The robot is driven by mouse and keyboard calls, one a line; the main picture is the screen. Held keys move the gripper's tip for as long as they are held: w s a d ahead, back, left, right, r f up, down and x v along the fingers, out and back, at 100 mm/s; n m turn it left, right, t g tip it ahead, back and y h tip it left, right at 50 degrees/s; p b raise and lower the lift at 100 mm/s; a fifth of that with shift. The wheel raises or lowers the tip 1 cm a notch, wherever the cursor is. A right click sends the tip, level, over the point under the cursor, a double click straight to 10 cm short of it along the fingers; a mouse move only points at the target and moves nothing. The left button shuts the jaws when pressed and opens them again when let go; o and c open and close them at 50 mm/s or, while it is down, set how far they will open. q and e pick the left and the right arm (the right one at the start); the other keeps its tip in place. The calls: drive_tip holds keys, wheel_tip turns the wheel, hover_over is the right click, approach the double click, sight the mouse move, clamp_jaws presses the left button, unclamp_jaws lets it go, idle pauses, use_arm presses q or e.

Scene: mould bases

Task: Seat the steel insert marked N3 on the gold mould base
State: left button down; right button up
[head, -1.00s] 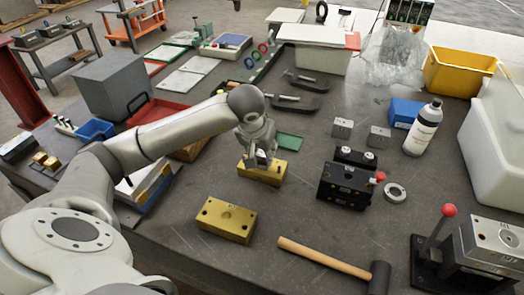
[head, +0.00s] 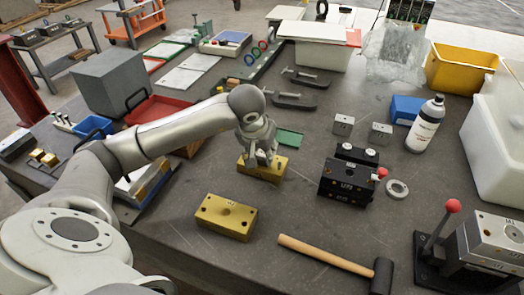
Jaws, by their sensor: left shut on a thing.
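Two gold blocks stand on the dark table. The nearer gold block (head: 226,217) has holes in its top and is bare. My left gripper (head: 262,160) points down at the farther gold block (head: 261,172), shut on a small steel insert that is mostly hidden by the fingers. The insert is at the top of that block; I cannot tell whether it is fully seated, and its mark cannot be read. Two more steel inserts, a left one (head: 343,125) and a right one (head: 381,133), stand apart at the back right, their marks too small to read. My right gripper is out of view.
A black block (head: 345,184) with a red knob and a steel ring (head: 397,189) lie right of the gold blocks. A mallet (head: 325,256) lies in front. A white bottle (head: 425,125) and clamps (head: 292,100) are behind. A lever press (head: 440,240) stands at right.

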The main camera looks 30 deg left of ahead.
use_arm(q)
drive_tip(key=shift+f+b, duration=0.3)
drive_tip(key=shift+f, duration=0.05)
drive_tip(key=c, duration=0.9)
unclamp_jaws()
